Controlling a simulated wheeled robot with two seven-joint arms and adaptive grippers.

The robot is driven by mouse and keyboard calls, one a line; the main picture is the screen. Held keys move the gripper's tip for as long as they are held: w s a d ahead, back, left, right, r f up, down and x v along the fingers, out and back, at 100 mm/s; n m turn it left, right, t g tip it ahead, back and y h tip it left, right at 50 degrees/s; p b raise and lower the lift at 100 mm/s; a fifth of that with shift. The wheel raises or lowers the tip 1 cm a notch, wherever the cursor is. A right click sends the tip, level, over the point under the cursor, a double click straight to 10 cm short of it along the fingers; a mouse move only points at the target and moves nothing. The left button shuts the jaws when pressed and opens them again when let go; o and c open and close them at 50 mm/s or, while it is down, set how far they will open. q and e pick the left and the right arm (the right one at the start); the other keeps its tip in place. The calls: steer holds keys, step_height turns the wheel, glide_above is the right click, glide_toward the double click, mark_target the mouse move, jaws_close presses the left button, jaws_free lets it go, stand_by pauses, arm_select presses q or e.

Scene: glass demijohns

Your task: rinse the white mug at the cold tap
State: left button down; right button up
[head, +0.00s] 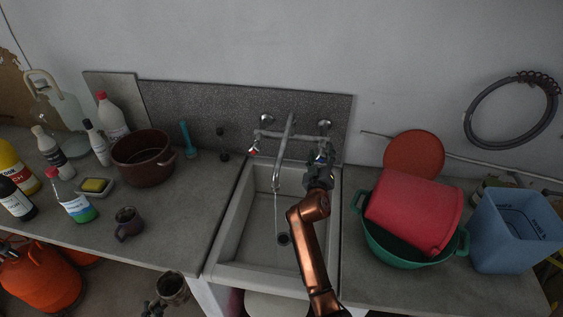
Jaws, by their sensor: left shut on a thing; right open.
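My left gripper (155,306) is at the bottom left, in front of the counter edge, shut on a pale, shaded mug (173,290) that appears to be the white mug. Its inside looks dark. The mixer tap (289,138) stands behind the sink (230,240). It has a red-marked handle on the left and a bluish one on the right. A thin water stream (275,212) falls from its spout into the basin. My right gripper (318,166) is open at the tap's right, cold-side handle, which it partly hides. Contact cannot be told.
A dark mug (128,222), a brown pot (146,160), a sponge dish (94,187) and several bottles stand on the left counter. Right of the sink are a green basin (395,256), a red bucket (415,208) and a blue container (512,232). The sink basin is otherwise clear.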

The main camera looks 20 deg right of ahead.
steer(key=v, duration=0.9)
steer(key=shift+s+a, duration=0.2)
steer(key=shift+s, duration=0.1)
